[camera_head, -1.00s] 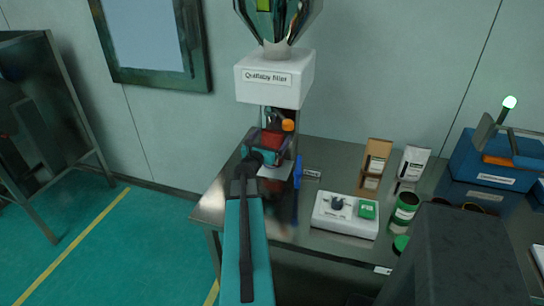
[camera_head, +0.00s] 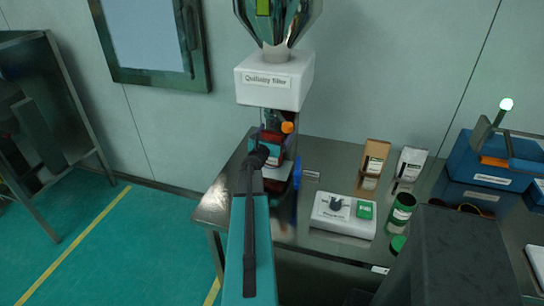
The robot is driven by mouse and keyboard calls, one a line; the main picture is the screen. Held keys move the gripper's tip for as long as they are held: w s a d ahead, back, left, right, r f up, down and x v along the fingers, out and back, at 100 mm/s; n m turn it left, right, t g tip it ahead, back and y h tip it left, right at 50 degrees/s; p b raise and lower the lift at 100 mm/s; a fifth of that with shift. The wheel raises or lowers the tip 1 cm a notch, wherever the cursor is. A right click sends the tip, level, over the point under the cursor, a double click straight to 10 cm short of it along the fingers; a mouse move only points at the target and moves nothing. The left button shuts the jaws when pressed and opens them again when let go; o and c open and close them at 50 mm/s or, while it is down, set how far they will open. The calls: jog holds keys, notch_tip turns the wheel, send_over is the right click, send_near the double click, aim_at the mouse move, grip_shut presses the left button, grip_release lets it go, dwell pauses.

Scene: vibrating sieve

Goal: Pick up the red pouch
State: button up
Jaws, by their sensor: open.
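Under the filler nozzle a dark red patch (camera_head: 272,137), likely the red pouch, shows small and mostly hidden behind my wrist and gripper. Its outline and label cannot be made out. My gripper (camera_head: 268,145) is open at the end of my teal arm, below the white filler housing (camera_head: 273,80). It overlaps the pouch area in the picture. Whether its fingers are around the pouch or in front of it cannot be told.
A white control box (camera_head: 342,215) with a dark knob and green button sits on the steel table (camera_head: 225,200). Behind it are a brown carton (camera_head: 374,158) and a white bag (camera_head: 411,163). A green jar (camera_head: 401,210) stands right. A blue machine (camera_head: 495,160) is at far right.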

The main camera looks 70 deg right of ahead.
jog(key=shift+c, duration=0.3)
jog(key=c, duration=1.5)
jog(key=shift+r, duration=0.15)
